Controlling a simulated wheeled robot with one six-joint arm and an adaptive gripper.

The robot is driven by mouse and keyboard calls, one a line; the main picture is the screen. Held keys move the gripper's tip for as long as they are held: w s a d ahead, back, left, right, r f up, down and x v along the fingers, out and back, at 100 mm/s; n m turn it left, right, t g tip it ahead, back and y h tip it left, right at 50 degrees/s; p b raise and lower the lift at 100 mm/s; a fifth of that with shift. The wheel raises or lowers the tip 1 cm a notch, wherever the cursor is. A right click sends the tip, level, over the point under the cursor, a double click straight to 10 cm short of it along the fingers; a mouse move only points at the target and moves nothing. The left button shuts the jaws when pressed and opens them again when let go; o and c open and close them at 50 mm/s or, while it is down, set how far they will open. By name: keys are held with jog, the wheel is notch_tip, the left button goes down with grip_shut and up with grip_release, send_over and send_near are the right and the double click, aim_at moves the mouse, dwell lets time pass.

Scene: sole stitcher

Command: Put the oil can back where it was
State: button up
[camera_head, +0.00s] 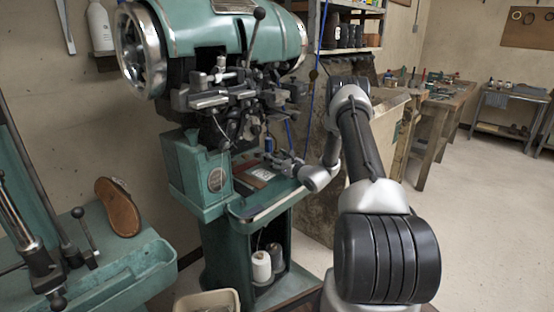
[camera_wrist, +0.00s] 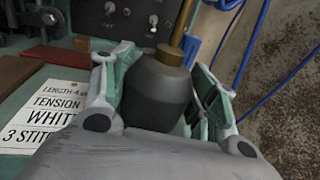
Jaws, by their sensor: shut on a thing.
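The oil can (camera_wrist: 158,92) has a dark grey rounded body with a brass collar and spout. In the wrist view it stands between the two fingers of my gripper (camera_wrist: 160,95), which is shut on its body. Its lower part is hidden behind my gripper's palm. In the head view my gripper (camera_head: 284,162) is at the small green shelf (camera_head: 262,208) of the stitching machine, below the machine head. I cannot tell whether the can's base touches the shelf.
A printed card (camera_wrist: 44,108) lies on the shelf left of my gripper, near a reddish-brown block (camera_wrist: 58,57). The dark machine panel with knobs (camera_wrist: 110,8) stands behind. Blue cables (camera_wrist: 268,92) hang at the right. White thread cones (camera_head: 261,266) stand below the shelf.

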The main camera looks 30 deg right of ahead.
jog(key=o, duration=1)
jog(key=s, duration=0.4)
jog(key=s+d, duration=0.1)
jog(key=s, duration=0.3)
jog(key=s+d, duration=0.1)
jog(key=s, duration=0.3)
jog(key=shift+d+r, duration=0.15)
